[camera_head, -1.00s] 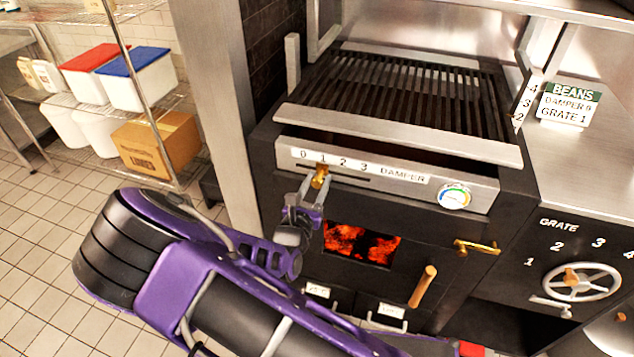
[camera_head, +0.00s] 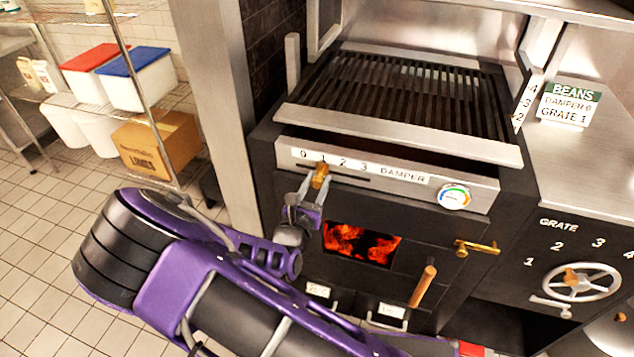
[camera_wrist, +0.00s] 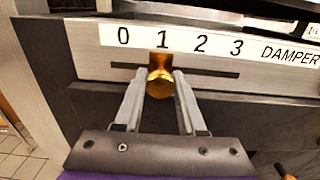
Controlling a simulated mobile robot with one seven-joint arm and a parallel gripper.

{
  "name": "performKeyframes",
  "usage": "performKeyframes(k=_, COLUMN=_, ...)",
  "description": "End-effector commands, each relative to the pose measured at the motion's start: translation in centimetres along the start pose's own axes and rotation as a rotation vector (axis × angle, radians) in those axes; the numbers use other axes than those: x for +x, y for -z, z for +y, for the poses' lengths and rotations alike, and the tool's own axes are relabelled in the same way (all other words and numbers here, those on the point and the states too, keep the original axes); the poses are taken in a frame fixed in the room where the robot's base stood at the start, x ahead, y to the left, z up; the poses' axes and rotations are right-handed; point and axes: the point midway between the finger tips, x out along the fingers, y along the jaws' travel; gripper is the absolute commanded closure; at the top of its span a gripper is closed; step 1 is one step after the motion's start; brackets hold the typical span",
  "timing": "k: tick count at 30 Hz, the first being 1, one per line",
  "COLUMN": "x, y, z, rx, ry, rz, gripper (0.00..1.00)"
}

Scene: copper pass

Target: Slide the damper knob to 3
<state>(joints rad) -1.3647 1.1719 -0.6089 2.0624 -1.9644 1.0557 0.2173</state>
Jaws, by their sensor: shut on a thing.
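The brass damper knob (camera_head: 320,176) sits in a dark horizontal slot (camera_wrist: 215,72) under the scale plate (camera_wrist: 200,42) marked 0, 1, 2, 3 and DAMPER. In the wrist view the knob (camera_wrist: 160,82) stands just below the number 1. My gripper (camera_head: 318,183) reaches the knob from the front and below. Its two fingers (camera_wrist: 160,88) are shut on the knob, one on each side. To the knob's right, the slot runs clear under 2 and 3.
A round gauge (camera_head: 454,197) is right of the scale. Below are a glowing fire window (camera_head: 360,244), a brass latch (camera_head: 476,248) and a wooden handle (camera_head: 423,287). A grate wheel (camera_head: 581,282) is at the right. A sign (camera_head: 568,103) reads BEANS, DAMPER 0, GRATE 1.

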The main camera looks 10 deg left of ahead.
Motion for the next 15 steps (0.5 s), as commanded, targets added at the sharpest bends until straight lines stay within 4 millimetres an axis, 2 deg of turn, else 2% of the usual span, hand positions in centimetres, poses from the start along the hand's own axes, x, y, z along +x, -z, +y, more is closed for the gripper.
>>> performKeyframes(k=8, x=0.0, y=-0.1, z=-0.3, rx=-0.001, ry=0.001, rz=0.001, gripper=1.00)
performKeyframes(k=11, x=0.1, y=-0.3, z=-2.0, rx=-0.005, ry=0.006, rz=0.001, gripper=1.00)
performKeyframes(k=15, x=0.1, y=-0.4, z=-5.8, rx=-0.008, ry=0.010, rz=0.003, gripper=1.00)
